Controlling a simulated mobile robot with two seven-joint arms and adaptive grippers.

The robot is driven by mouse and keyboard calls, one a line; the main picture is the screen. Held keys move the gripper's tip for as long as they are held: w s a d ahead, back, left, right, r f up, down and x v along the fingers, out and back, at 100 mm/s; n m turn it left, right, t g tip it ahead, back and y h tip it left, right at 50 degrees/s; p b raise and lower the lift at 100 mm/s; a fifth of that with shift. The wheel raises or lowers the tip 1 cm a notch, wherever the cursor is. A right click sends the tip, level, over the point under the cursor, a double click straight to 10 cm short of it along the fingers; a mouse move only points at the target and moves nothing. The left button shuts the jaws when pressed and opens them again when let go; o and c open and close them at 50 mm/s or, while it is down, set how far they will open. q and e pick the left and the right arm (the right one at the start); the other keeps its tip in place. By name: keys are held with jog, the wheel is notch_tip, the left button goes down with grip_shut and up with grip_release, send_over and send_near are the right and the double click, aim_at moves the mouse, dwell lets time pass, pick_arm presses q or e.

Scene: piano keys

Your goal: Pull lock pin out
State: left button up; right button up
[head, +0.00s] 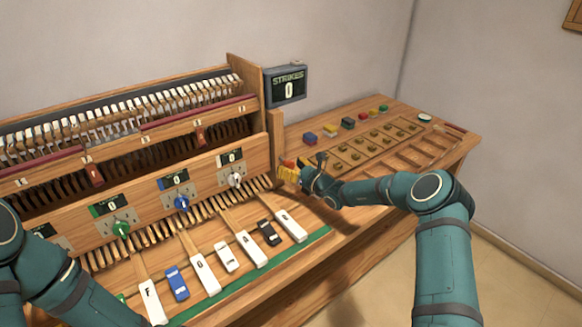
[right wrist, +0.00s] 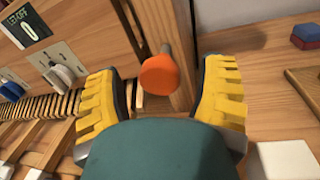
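The lock pin has an orange knob (right wrist: 158,75) on a grey metal shaft and sticks out beside the wooden end post of the piano case. In the head view a bit of its orange (head: 288,163) shows just above the yellow fingers. My right gripper (head: 289,176) is at the pin, at the right end of the case. In the right wrist view its yellow fingers are spread wide, one on each side of the knob, with gaps between. My left arm shows at the lower left of the head view; its gripper does not show.
A strikes display (head: 286,86) reading 0 stands above the end post (head: 276,140). Lettered keys (head: 202,273) lie along the front. A side table (head: 440,132) on the right carries coloured blocks and a wooden tray (head: 345,160).

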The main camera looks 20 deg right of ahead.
jog(key=v, duration=1.2)
jog(key=shift+f, duration=0.1)
dwell(0.4)
